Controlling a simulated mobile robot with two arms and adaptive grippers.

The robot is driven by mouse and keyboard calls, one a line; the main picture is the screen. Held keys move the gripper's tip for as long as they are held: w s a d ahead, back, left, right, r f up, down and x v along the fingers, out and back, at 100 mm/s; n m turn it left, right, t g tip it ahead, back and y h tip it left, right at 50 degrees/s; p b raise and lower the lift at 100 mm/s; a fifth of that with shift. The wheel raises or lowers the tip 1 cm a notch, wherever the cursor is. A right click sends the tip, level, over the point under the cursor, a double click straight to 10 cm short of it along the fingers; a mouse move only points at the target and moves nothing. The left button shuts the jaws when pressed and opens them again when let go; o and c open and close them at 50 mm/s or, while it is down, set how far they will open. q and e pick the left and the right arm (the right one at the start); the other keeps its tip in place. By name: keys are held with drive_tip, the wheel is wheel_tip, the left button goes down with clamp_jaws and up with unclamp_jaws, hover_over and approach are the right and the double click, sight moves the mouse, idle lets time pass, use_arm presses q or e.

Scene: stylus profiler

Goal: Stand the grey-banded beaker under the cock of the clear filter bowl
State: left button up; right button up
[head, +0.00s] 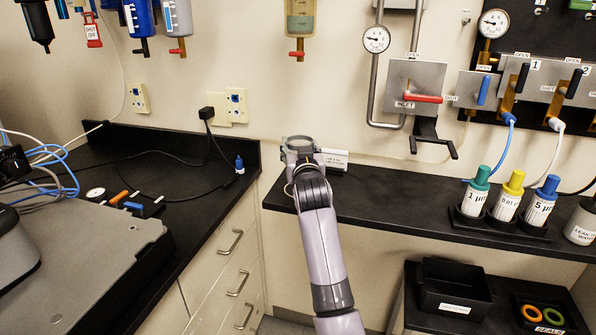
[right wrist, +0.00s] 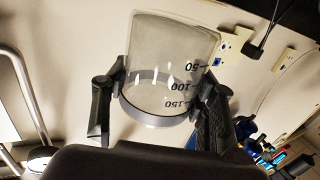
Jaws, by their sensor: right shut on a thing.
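The grey-banded beaker (head: 297,141) is clear, with a grey band and printed marks that show in the right wrist view (right wrist: 170,65). My right gripper (head: 302,162) is shut on it, one finger on each side of the band in the right wrist view (right wrist: 156,105). In the head view, the gripper and wrist hide most of the beaker. I cannot tell whether its base touches the bench. The clear filter bowl (head: 300,24), with greenish liquid inside, hangs on the wall above the beaker. Its red cock (head: 297,54) points down, well above the beaker's rim. My left gripper is out of view.
A small white label (head: 335,160) stands right of the beaker on the black bench (head: 390,190). Several colour-capped bottles (head: 507,200) stand farther right. Other filter bowls (head: 139,18) hang at left. A black bracket (head: 433,138) projects from the wall.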

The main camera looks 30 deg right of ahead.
drive_tip(key=shift+f, duration=3.45)
drive_tip(key=shift+f, duration=0.15)
drive_tip(key=o, duration=1.7)
drive_tip(key=shift+s, duration=0.1)
